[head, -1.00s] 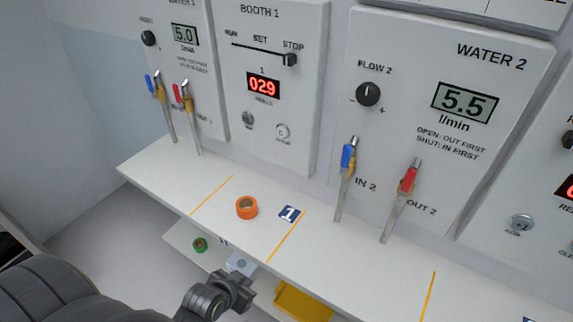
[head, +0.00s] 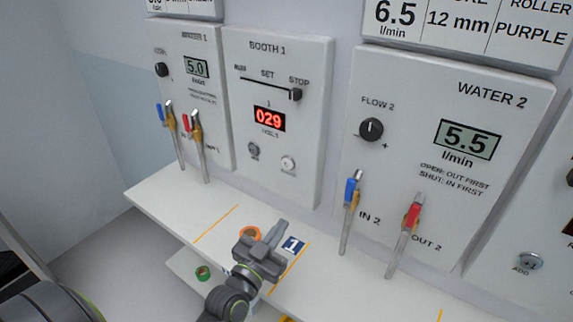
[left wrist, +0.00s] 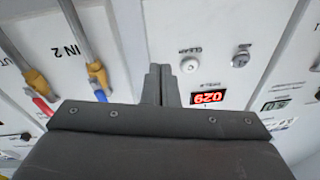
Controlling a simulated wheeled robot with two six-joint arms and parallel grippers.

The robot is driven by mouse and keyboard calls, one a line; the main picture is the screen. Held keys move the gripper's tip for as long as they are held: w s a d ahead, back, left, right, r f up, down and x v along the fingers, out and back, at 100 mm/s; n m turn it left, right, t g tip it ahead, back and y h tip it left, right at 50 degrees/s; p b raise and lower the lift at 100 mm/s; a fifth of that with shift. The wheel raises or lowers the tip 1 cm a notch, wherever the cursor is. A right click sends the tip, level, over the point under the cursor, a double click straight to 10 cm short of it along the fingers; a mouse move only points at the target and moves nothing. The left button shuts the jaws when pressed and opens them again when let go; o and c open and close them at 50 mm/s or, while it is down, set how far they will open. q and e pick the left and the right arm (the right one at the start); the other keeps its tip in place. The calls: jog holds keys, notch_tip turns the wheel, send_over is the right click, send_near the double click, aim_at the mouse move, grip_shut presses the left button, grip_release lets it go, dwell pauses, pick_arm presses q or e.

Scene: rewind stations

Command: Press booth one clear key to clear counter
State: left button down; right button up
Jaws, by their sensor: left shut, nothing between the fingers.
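The booth 1 panel (head: 262,190) has a red counter (head: 269,119) reading 029. Its clear key (head: 288,163) is a round pale button at the panel's lower right, beside a darker knob (head: 253,149). In the left wrist view, which is upside down, the clear key (left wrist: 190,65) and the counter (left wrist: 207,97) also show. My left gripper (head: 278,231) is shut and empty, above the shelf, below the key and apart from the panel. In the wrist view its fingertips (left wrist: 159,68) appear just left of the key. My right gripper is out of view.
An orange ring (head: 250,232) on the white shelf (head: 165,201) is partly hidden behind my left gripper. A blue tag marked 1 (head: 293,245) lies beside it. The water 2 valves, blue (head: 351,191) and red (head: 412,215), stand to the right. A green ring (head: 203,273) sits lower down.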

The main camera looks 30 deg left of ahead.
pick_arm(q)
jog(key=a+r+n+t+y, duration=0.2)
jog(key=a+r+n+y, duration=0.4)
jog(key=y, duration=0.5)
jog(key=shift+r+n+t, duration=0.4)
jog(key=shift+r+n, duration=0.1)
jog(key=shift+n, duration=0.3)
jog(key=b, duration=0.2)
send_near(287, 164)
jog(key=w+a+r, duration=0.2)
jog(key=a+r, duration=0.2)
jog(key=shift+w+d+r, duration=0.15)
jog(key=shift+w+d, duration=0.05)
jog(key=shift+w, duration=0.4)
jog(key=shift+p, duration=0.3)
jog(key=shift+w, duration=0.4)
